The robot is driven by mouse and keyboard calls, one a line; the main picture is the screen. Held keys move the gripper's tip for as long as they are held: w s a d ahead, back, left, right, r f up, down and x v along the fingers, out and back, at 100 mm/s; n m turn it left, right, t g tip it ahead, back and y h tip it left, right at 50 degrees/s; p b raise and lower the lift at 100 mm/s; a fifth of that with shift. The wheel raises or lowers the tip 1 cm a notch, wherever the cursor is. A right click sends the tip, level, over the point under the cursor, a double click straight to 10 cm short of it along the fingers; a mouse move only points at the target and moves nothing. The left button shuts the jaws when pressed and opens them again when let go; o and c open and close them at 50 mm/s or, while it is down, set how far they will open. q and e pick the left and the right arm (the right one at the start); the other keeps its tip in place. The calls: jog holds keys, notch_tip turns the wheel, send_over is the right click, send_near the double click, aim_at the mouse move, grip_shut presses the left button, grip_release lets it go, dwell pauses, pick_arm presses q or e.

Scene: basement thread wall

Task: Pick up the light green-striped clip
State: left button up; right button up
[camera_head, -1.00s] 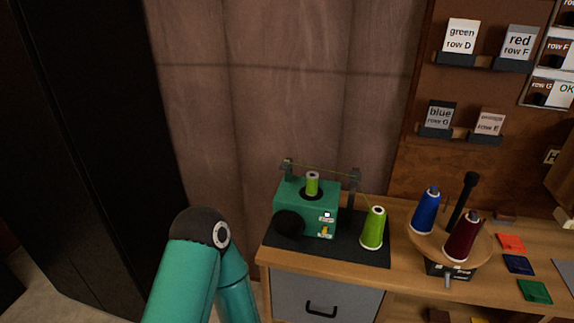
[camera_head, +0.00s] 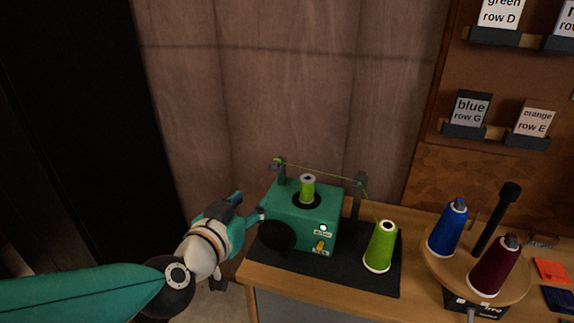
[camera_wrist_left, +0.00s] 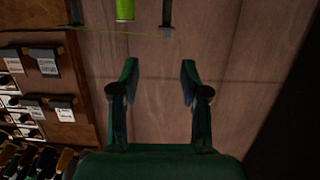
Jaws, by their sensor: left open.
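I cannot make out a light green-striped clip in either view. My left gripper (camera_head: 250,206) is open and empty, just left of the teal winding machine (camera_head: 290,212) in the head view. Its two fingers also show in the left wrist view (camera_wrist_left: 160,68), spread apart with the wood-panelled wall behind them. A light green spool (camera_head: 307,188) stands on top of the machine, with a green thread running above it. A light green thread cone (camera_head: 381,247) stands right of the machine. My right gripper is not in view.
The machine and green cone stand on a dark mat (camera_head: 375,283) on a wooden bench. A blue cone (camera_head: 446,230) and a dark red cone (camera_head: 494,267) stand on a round wooden stand. Label cards such as blue row G (camera_head: 470,108) sit on the brown board.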

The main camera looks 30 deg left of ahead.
pick_arm(q)
jog(key=r, duration=0.1)
jog(key=p, duration=0.6)
send_near(275, 163)
jog(key=x, duration=0.4)
jog(key=shift+w+f, duration=0.25)
jog(key=shift+w, duration=0.15)
jog(key=p+x, duration=0.1)
jog(key=x, duration=0.3)
jog(key=shift+w+a, duration=0.15)
jog(key=shift+r+t, duration=0.1)
jog(key=shift+t, duration=0.2)
jog(key=c, duration=0.8)
